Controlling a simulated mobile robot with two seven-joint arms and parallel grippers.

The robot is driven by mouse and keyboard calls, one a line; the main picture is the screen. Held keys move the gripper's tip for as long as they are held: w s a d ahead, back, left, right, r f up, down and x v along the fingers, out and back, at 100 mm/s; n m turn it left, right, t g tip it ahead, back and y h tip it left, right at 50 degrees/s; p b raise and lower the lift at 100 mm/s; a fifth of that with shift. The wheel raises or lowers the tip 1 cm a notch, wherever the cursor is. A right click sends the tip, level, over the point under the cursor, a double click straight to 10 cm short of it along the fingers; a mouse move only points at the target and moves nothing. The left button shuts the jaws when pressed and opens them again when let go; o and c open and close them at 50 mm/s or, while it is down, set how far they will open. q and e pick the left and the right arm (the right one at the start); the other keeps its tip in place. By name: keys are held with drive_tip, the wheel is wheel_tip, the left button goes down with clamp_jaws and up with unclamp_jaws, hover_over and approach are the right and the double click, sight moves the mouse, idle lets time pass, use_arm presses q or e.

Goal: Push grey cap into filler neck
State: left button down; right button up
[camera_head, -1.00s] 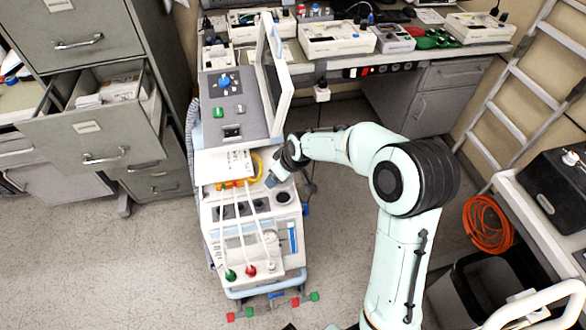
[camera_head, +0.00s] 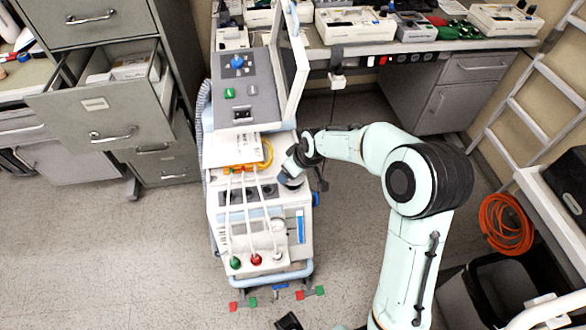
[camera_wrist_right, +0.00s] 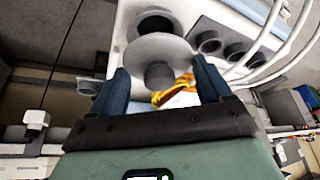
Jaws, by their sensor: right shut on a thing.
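My right gripper (camera_wrist_right: 160,85) is shut on the grey cap (camera_wrist_right: 160,62), with one dark blue finger on each side of it. The cap is round, with a wide disc and a narrower knob. The dark round opening of the filler neck (camera_wrist_right: 155,23) shows just beyond the cap in the right wrist view, partly covered by its rim. In the head view my right gripper (camera_head: 291,178) is over the right side of the white machine's top (camera_head: 222,210), and the cap's disc shows below it. I cannot tell whether the cap touches the neck.
Several dark round sockets (camera_head: 255,193) lie in a row left of the gripper. White tubes (camera_head: 245,220) run across the machine's front. A tilted screen (camera_head: 289,75) stands behind the gripper.

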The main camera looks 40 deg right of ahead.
drive_tip(key=shift+f+b, duration=1.4)
drive_tip(key=shift+f, duration=0.25)
drive_tip(key=o, duration=1.1)
drive_tip(key=shift+o, duration=0.2)
drive_tip(key=p+v, duration=0.1)
drive_tip(key=v, duration=1.2)
drive_tip(key=shift+r, duration=0.2)
